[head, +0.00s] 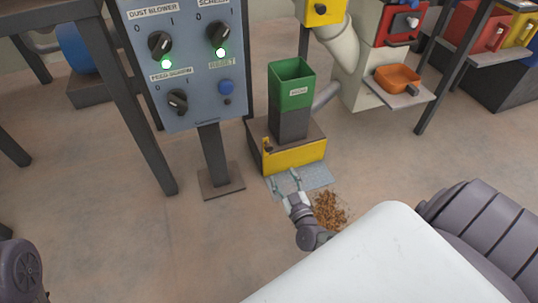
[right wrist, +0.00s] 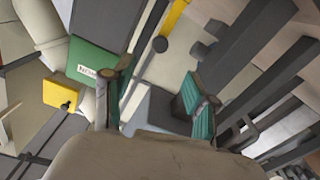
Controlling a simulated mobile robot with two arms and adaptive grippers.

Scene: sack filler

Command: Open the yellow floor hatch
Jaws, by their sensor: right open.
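The yellow hatch (head: 296,154) is the front panel of a low box on the floor, beneath a green-topped bin. A small dark and yellow handle (head: 267,146) shows at its left end. The panel looks closed. My right gripper (head: 284,181) is in front of and below the hatch, over a grey floor plate, apart from the handle. In the right wrist view, its teal-padded fingers (right wrist: 158,96) are spread with nothing held between them. I cannot surely identify the hatch in that view. My left gripper is not in view.
The green bin (head: 292,85) rises from the box. A control panel (head: 188,65) on a post stands to the left. Brown spilled grains (head: 330,210) lie on the floor by my right wrist. An orange scoop (head: 398,78) sits on a shelf at right.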

